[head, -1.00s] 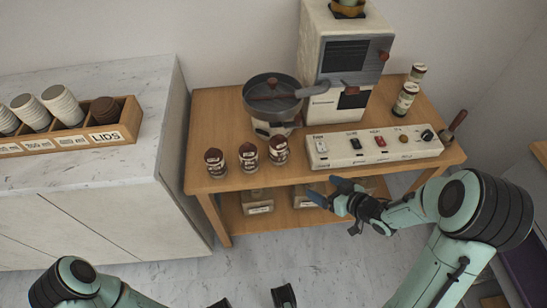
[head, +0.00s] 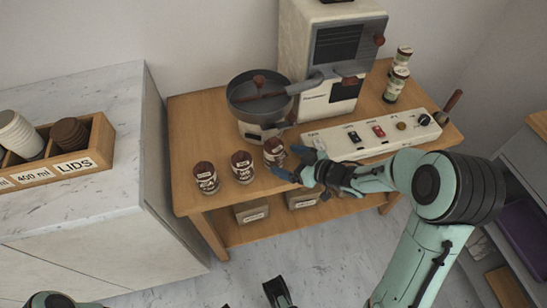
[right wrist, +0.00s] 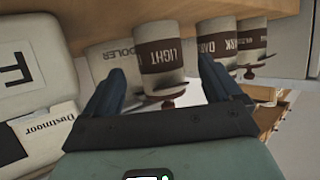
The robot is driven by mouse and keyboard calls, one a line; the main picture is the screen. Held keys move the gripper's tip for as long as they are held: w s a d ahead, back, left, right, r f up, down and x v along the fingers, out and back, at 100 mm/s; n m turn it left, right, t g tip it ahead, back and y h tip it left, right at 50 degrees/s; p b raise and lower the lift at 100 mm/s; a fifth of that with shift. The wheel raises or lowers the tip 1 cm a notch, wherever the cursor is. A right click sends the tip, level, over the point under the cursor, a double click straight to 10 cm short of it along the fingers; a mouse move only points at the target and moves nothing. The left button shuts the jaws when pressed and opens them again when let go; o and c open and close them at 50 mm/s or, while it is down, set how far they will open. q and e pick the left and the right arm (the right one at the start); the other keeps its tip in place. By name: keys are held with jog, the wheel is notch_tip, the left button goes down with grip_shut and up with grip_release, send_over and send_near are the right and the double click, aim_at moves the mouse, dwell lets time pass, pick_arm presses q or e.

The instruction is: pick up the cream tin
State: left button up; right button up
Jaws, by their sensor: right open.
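Three cream-coloured tins with brown label bands and dark red lids stand in a row at the table's front edge: a left tin (head: 206,179), a middle tin (head: 243,168) and a right tin (head: 273,153). I cannot tell from colour which is the cream tin. My right gripper (head: 297,164) is open and empty, just right of the right tin. In the right wrist view a tin marked LIGHT (right wrist: 160,50) shows between the open fingers, with a tin marked DARK (right wrist: 216,45) beside it. Only dark tips, probably of my left gripper (head: 252,298), show at the bottom edge.
A pan-like cooler (head: 258,98) stands behind the tins. A white switch panel (head: 370,137) lies close right of my gripper, before the tall machine (head: 335,65). Jars (head: 396,85) stand back right. Bins (head: 252,212) sit on the lower shelf. The table's left part is clear.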

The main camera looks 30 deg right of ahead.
jog(key=b+x, duration=0.1)
jog(key=x, duration=0.4)
jog(key=shift+w+a, duration=0.1)
jog(key=shift+w, duration=0.2)
pick_arm(q)
jog(key=shift+w+a+f+t, duration=0.2)
jog(key=shift+w+a+f, duration=0.05)
jog(key=shift+w+f, duration=0.25)
jog(key=shift+w+a+f+t, duration=0.2)
jog(key=shift+w+f, duration=0.15)
jog(key=shift+w, duration=0.2)
pick_arm(e)
jog(key=c, duration=1.3)
